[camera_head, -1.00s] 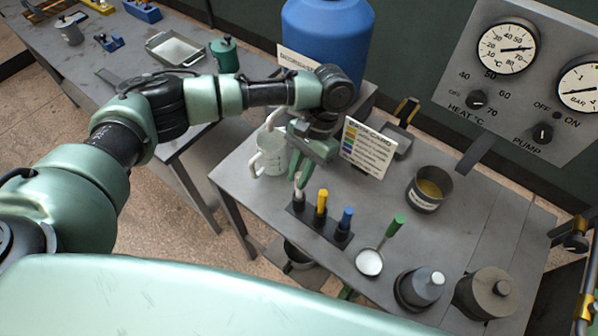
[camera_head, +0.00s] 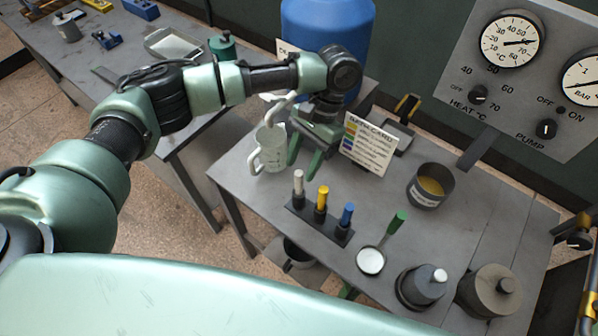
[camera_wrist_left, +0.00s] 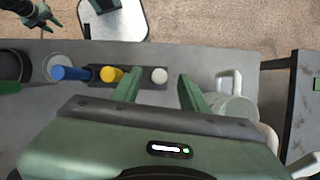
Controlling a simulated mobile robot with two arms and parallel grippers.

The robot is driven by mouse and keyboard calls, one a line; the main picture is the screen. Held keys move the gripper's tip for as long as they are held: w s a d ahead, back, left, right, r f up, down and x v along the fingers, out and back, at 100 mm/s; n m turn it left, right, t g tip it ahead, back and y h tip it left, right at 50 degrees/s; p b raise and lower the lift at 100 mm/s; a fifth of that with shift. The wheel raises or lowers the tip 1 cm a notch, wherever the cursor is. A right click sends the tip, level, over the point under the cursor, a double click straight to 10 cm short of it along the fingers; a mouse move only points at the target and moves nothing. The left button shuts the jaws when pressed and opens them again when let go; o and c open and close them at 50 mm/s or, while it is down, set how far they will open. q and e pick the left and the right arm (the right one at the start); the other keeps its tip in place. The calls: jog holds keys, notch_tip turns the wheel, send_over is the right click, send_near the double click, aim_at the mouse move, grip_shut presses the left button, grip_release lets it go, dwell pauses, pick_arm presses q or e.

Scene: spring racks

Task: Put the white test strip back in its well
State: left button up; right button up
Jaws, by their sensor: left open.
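The white test strip (camera_head: 298,183) stands upright in the left end well of the small black rack (camera_head: 325,229), beside a yellow strip (camera_head: 321,199) and a blue strip (camera_head: 346,215). In the left wrist view, the white strip's round top (camera_wrist_left: 159,75) shows between and beyond my fingers. My left gripper (camera_head: 304,160) is open and empty, behind the white strip and apart from it. Its green fingers also show in the left wrist view (camera_wrist_left: 158,72). What seems to be my right gripper (camera_wrist_left: 36,14) is at that view's upper left corner; its jaw state is unclear.
A white mug (camera_head: 271,150) stands close to the left of my left gripper. A printed card (camera_head: 368,146) stands to its right. A spoon with a green handle (camera_head: 397,222), a brown-filled pot (camera_head: 430,186) and two lidded grey containers (camera_head: 423,287) are farther right.

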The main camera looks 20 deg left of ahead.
pick_arm(q)
jog(key=b+v, duration=0.1)
jog(key=v, duration=0.3)
jog(key=shift+w+d+r, duration=0.1)
jog(key=shift+w+r, duration=0.05)
jog(key=shift+r, duration=0.15)
jog(key=shift+f, duration=0.1)
